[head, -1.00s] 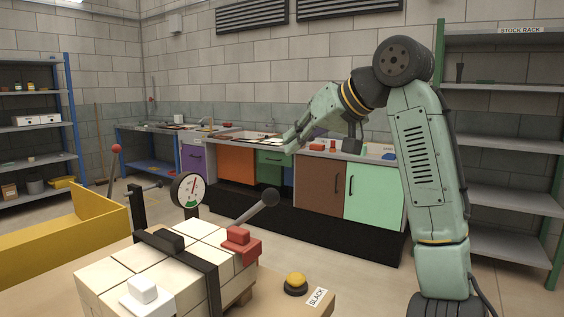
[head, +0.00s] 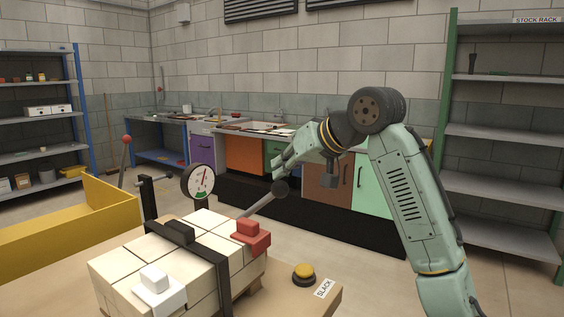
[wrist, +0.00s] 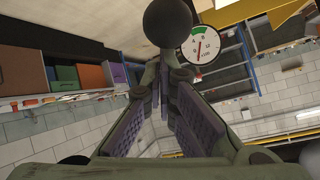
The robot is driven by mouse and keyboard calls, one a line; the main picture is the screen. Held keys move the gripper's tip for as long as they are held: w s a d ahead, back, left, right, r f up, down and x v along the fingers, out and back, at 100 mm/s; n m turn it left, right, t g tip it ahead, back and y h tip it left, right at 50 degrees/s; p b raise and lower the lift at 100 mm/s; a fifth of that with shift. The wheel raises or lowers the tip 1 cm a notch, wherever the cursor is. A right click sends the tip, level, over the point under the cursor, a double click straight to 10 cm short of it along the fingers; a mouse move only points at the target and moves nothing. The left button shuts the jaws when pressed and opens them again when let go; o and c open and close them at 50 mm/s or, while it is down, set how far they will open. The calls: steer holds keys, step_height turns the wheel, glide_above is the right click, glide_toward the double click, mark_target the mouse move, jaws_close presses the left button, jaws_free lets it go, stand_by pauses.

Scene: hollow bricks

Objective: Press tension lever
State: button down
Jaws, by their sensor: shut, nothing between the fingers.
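The tension lever (head: 262,203) is a grey bar ending in a dark ball knob (head: 280,188). It slopes up to the right from beside the strapped brick pack (head: 205,222). My gripper (head: 277,174) is shut and empty, with its tips right by the knob in the head view. In the wrist view the knob (wrist: 167,24) lies just beyond the closed fingertips (wrist: 160,70); I cannot tell whether they touch. The round tension gauge (head: 201,180) has a white face and a red needle. It also shows in the wrist view (wrist: 201,45).
A yellow button (head: 303,272) and a SLACK label (head: 324,288) are on the bench's right side. A red corner piece (head: 251,236) and a white one (head: 158,287) sit on the pack. A red-knobbed lever (head: 126,140) and yellow trough (head: 70,225) are left.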

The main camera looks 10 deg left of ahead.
steer(key=s+d+f+t+y+b, duration=0.2)
steer(key=d+f+y+b, duration=0.4)
steer(key=f+b, duration=0.3)
steer(key=shift+s+f+m+t+b, duration=0.35)
steer(key=shift+t+b, duration=0.25)
steer(key=shift+b, duration=0.8)
